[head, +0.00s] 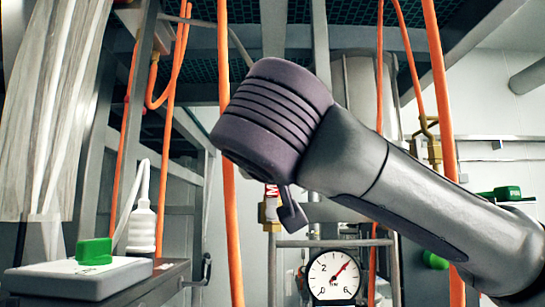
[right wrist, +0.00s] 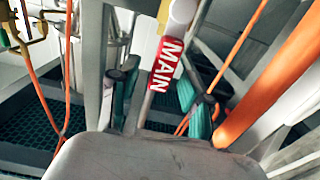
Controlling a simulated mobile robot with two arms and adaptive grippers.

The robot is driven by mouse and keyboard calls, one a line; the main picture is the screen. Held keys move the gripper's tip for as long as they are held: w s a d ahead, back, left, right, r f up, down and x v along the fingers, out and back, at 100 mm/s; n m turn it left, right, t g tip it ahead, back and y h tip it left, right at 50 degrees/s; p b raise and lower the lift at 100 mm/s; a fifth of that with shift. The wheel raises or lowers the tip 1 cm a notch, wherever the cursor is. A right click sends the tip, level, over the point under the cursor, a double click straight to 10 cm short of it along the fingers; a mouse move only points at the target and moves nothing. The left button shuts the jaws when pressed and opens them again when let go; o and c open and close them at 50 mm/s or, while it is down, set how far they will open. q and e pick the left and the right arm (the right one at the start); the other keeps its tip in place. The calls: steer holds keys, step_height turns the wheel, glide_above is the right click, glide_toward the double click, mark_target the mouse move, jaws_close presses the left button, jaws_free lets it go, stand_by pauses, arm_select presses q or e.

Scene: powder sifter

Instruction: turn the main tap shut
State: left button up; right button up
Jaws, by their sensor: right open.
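The main tap is a brass valve (head: 270,212) with a red label, mostly hidden behind my right wrist in the head view. In the head view only a dark fingertip of the right gripper (head: 292,210) shows below the wrist, close beside the valve. My left gripper is out of view.
Orange hoses (head: 230,190) hang near the tap, one close to the fingers in the right wrist view (right wrist: 235,115). A round gauge (head: 333,276) sits below. Another brass valve (head: 434,152) is at right. A box with a green switch (head: 94,251) stands at lower left.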

steer(key=shift+w, duration=0.7)
jaws_close()
